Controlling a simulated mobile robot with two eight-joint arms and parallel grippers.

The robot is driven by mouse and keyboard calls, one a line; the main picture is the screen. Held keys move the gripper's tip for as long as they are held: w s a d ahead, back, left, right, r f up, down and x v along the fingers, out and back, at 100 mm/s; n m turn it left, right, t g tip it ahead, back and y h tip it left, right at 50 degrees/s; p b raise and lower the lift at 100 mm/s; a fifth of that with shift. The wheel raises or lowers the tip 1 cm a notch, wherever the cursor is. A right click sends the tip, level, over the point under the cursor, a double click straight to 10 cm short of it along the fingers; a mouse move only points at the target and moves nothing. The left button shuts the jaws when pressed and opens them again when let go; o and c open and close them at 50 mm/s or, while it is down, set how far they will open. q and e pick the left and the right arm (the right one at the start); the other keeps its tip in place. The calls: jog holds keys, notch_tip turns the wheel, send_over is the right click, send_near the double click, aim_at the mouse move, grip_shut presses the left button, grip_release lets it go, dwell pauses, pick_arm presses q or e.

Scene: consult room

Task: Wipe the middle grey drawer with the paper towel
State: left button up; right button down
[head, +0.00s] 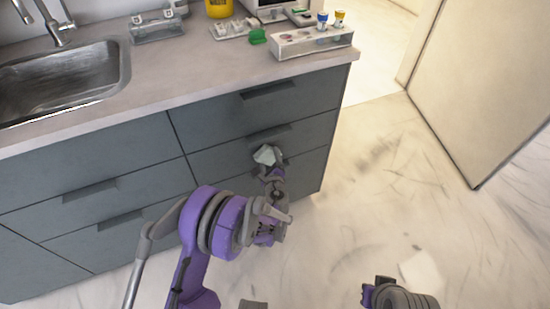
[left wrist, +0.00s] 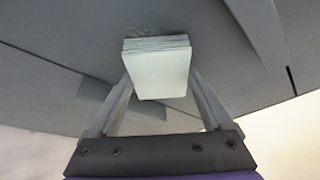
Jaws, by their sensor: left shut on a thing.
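The paper towel (head: 266,154), a white folded pad, is at the front of the right-hand grey drawer stack. In the head view it overlaps the middle grey drawer (head: 222,160), just below its handle. My left gripper (head: 269,165) is shut on it. In the left wrist view the paper towel (left wrist: 158,72) is a layered pad between the two fingers, with its far edge against or very close to the grey front (left wrist: 215,60); I cannot tell if they touch. My left gripper and arm hide part of the lower drawers. My right gripper's fingers do not show.
A countertop (head: 190,65) with a sink (head: 65,80) runs above the drawers. A white rack (head: 312,42) with small bottles stands near its right end, beside a green item (head: 258,36). Drawer handles (head: 268,90) stick out. The marble floor (head: 400,190) to the right is open.

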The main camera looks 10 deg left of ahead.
pick_arm(q)
jog(key=shift+s+a+b, duration=0.15)
jog(key=shift+s+a, duration=0.35)
jog(key=shift+a, duration=0.25)
jog(key=shift+s+a+b, duration=0.1)
jog(key=shift+s+a, duration=0.4)
jog(key=shift+a, duration=0.3)
jog(key=shift+s+a+b, duration=0.15)
jog(key=shift+s+a, duration=0.35)
jog(key=shift+a, duration=0.25)
jog(key=shift+s, duration=0.1)
jog(key=shift+s+d+b, duration=0.15)
jog(key=shift+s+d, duration=0.4)
jog(key=shift+s, duration=0.25)
jog(key=shift+s+d+b, duration=0.15)
jog(key=shift+s+d, duration=0.45)
jog(key=shift+s, duration=0.2)
jog(key=shift+s+d+b, duration=0.15)
jog(key=shift+s+d, duration=0.4)
jog(key=shift+s, duration=0.25)
jog(key=shift+s+d+b, duration=0.2)
jog(key=shift+s+d, duration=0.2)
jog(key=shift+s, duration=0.25)
jog(key=shift+s+d+b, duration=0.2)
jog(key=shift+s+d, duration=0.2)
jog(key=shift+s, duration=0.2)
jog(key=shift+w, duration=0.1)
jog(key=w+a, duration=0.4)
jog(key=w, duration=0.1)
jog(key=shift+w, duration=0.3)
